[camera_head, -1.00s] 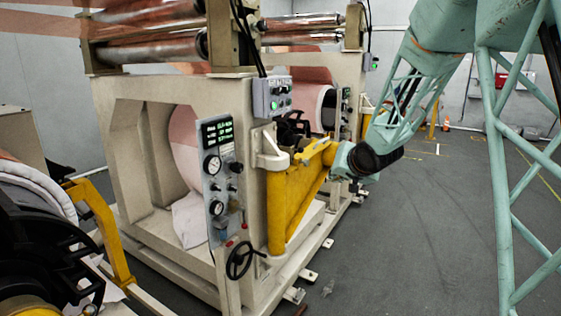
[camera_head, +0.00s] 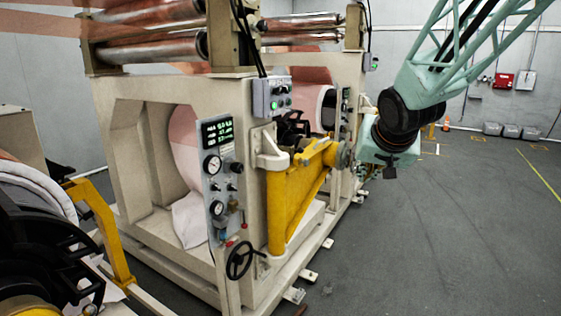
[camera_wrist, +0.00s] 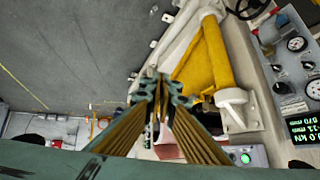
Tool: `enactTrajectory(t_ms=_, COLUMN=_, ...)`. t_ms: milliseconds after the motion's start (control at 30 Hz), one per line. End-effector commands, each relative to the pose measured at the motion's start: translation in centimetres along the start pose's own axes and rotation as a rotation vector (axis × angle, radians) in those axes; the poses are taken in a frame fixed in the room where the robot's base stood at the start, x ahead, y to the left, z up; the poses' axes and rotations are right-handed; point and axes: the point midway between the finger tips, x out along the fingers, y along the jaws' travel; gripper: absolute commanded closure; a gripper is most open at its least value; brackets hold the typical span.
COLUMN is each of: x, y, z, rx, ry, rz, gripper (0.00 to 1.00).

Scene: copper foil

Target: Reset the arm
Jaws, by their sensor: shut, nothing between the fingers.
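My teal arm comes in from the top right in the head view, with black joints and a teal wrist (camera_head: 388,150) at its lower end. The wrist hangs just right of the far end of a yellow swing arm (camera_head: 297,195) on the beige machine. In the wrist view my gripper (camera_wrist: 160,78) shows from behind, its ribbed fingers closed together at the tips with nothing held. The yellow swing arm (camera_wrist: 205,58) lies beyond and right of the fingers there. I cannot tell the exact gap. The fingers are not clear in the head view.
The beige machine frame (camera_head: 125,130) holds a copper foil roll (camera_head: 184,150) and a gauge panel (camera_head: 218,175). A handwheel (camera_head: 240,261) sticks out at its front. Another roll (camera_head: 35,190) stands at the left. The grey floor (camera_head: 440,240) at the right is clear.

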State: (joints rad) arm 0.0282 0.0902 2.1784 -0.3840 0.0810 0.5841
Motion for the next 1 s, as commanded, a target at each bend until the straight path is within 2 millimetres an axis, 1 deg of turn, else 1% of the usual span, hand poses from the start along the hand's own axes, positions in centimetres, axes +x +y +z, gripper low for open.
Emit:
enactTrajectory(t_ms=33, x=-1.1, y=0.2, z=0.4, rx=-0.004, ry=-0.005, rz=0.006, gripper=1.0)
enactTrajectory(t_ms=100, x=-2.4, y=0.7, z=1.1, rx=-0.011, ry=-0.017, rz=0.017, gripper=1.0)
enactTrajectory(t_ms=367, x=-7.2, y=2.0, z=4.1, rx=-0.037, ry=-0.065, rz=0.049, gripper=1.0)
enactTrajectory(t_ms=567, x=-10.9, y=3.0, z=6.8, rx=-0.057, ry=-0.105, rz=0.067, gripper=1.0)
enactTrajectory(t_ms=1000, x=-18.6, y=4.7, z=13.5, rx=-0.1, ry=-0.201, rz=0.085, gripper=1.0)
